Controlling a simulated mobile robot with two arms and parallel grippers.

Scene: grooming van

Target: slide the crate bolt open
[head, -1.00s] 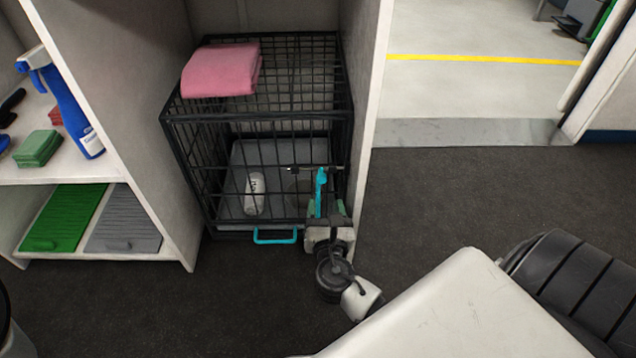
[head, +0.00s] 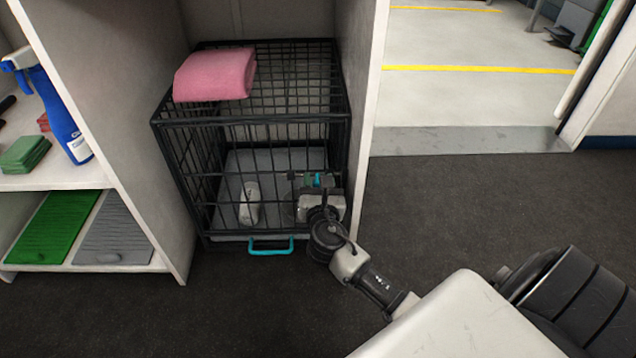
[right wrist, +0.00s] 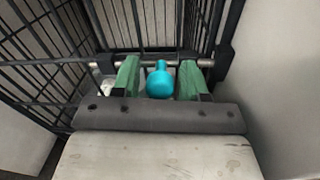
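The black wire crate (head: 250,119) stands in a bay between white panels. Its metal bolt (right wrist: 148,63) runs across the front near the right edge, with a teal knob (right wrist: 160,82) pointing towards me. My right gripper (head: 318,181) is at the bolt; its green fingers also show in the right wrist view (right wrist: 160,80). They are open, one on each side of the knob, with a gap visible on both sides. In the head view the gripper hides most of the knob and bolt. My left gripper is not in view.
A pink folded towel (head: 216,75) lies on the crate. A white bottle-like object (head: 250,203) is inside. A teal handle (head: 271,247) sits at the crate's bottom front. Shelves with a blue spray bottle (head: 62,115) stand left. The dark floor (head: 450,200) to the right is clear.

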